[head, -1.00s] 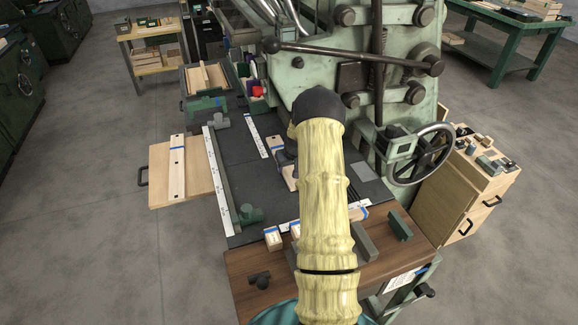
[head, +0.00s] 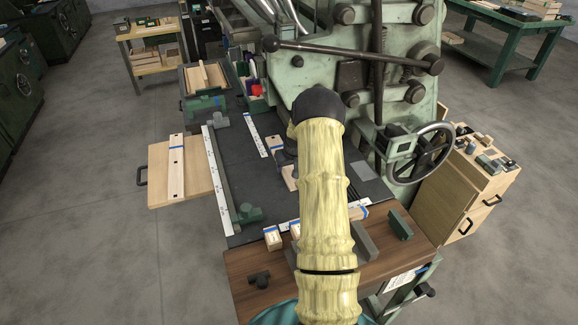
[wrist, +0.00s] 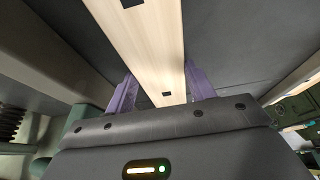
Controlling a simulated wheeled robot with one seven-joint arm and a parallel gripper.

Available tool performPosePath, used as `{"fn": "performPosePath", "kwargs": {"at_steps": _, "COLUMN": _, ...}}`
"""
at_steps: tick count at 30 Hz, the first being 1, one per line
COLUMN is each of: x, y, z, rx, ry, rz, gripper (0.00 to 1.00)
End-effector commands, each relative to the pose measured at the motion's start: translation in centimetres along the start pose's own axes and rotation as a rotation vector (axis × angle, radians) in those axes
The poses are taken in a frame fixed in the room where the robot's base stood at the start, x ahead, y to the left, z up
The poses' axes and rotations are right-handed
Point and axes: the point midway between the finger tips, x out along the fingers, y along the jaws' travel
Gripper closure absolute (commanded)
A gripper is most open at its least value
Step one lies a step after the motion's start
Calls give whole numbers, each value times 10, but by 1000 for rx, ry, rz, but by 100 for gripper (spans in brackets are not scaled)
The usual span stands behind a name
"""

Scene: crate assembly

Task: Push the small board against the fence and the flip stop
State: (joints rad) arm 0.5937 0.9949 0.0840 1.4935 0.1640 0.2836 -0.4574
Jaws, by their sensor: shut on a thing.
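The small board (wrist: 150,45), pale wood with small dark square marks, lies between the purple fingers of my gripper (wrist: 160,78) in the wrist view. My gripper is shut on it. In the head view the board (head: 290,178) shows only in part, beside my arm, over the dark bench top. The fence (head: 219,185) is a long bar with a white scale, left of the board, with bench top between them in the head view. A green block that looks like the flip stop (head: 248,213) sits at the fence's near end. Contact at the board's ends is hidden.
A grey-green machine (head: 365,75) with a handwheel stands right of my arm. A wooden board with blue tape (head: 178,170) lies left of the fence. Small blocks (head: 273,238) stand on the brown near table (head: 250,300). Dark bench top between fence and board is clear.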

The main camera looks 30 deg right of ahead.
Motion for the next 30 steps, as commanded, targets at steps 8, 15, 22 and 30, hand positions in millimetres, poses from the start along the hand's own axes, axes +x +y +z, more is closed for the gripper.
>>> {"fn": "performPosePath", "kwargs": {"at_steps": 8, "x": -1, "y": 0, "z": 2, "rx": 1, "ry": 0, "rz": 0, "gripper": 72}}
{"fn": "performPosePath", "kwargs": {"at_steps": 15, "x": -2, "y": 1, "z": 6, "rx": 2, "ry": -1, "rz": 0, "gripper": 72}}
{"fn": "performPosePath", "kwargs": {"at_steps": 22, "x": -3, "y": -1, "z": 9, "rx": -1, "ry": -1, "rz": -1, "gripper": 72}}
{"fn": "performPosePath", "kwargs": {"at_steps": 30, "x": -5, "y": -1, "z": 13, "rx": 0, "ry": 0, "rz": 0, "gripper": 72}}
